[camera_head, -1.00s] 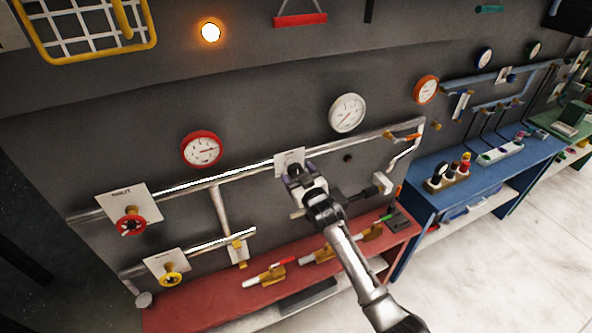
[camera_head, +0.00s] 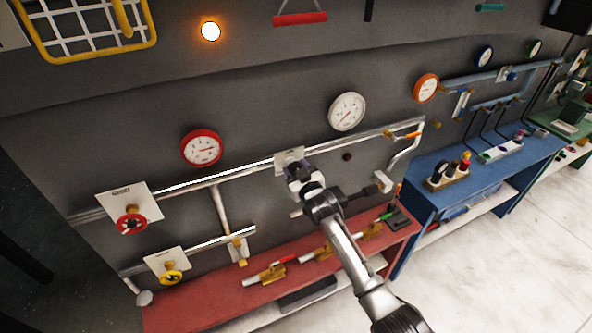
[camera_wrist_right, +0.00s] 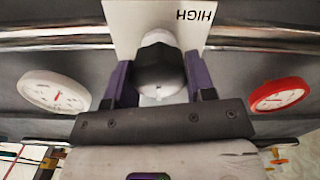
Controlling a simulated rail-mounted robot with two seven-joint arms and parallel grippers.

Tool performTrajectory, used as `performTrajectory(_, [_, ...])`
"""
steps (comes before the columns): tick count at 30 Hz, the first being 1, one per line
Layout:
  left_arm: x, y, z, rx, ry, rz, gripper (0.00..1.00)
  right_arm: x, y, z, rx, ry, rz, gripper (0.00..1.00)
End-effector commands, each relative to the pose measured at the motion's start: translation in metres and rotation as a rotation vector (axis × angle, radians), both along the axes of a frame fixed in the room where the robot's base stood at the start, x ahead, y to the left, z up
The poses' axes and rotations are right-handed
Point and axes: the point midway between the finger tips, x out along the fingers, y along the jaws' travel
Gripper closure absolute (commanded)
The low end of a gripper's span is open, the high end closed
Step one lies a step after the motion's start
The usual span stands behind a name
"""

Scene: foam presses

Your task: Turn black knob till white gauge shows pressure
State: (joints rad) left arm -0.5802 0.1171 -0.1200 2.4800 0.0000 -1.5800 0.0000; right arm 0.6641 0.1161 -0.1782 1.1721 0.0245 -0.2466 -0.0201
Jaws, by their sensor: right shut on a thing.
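The black knob (camera_wrist_right: 160,68) sits on a pipe in front of a white plate marked HIGH (camera_wrist_right: 120,22). My right gripper (camera_wrist_right: 158,85) has its purple fingers on both sides of the knob and is shut on it. In the head view my right gripper (camera_head: 296,172) is at the plate below the pipe and hides most of the knob. The white gauge (camera_head: 347,112) is on the wall up and right of it. Its thin needle seems to point to the lower left. The white gauge also shows in the wrist view (camera_wrist_right: 54,92). My left gripper is not in view.
A red gauge (camera_head: 201,149) is on the wall to the left. A red valve wheel (camera_head: 131,224) and a yellow one (camera_head: 171,277) are at lower left. A red bench (camera_head: 220,304) with several tools runs below. An orange lamp (camera_head: 210,31) glows above.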

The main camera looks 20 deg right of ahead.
Motion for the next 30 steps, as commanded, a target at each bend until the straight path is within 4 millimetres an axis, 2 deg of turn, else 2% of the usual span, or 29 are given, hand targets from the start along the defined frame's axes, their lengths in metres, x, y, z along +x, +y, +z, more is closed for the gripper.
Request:
performTrajectory(1, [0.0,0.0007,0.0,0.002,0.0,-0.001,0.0,-0.0001,0.0,-0.0001,0.0,0.0,0.0,0.58])
performTrajectory(6, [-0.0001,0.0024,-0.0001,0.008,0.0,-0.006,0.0,-0.0001,0.0,-0.0001,0.0,0.0,0.0,0.74])
performTrajectory(17, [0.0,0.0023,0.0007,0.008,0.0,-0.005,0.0,-0.0001,-0.0003,0.0001,0.086,0.007,0.0,0.74])
performTrajectory(30, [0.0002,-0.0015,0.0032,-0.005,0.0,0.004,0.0,-0.0001,-0.0017,-0.0004,0.47,0.037,0.0,0.74])
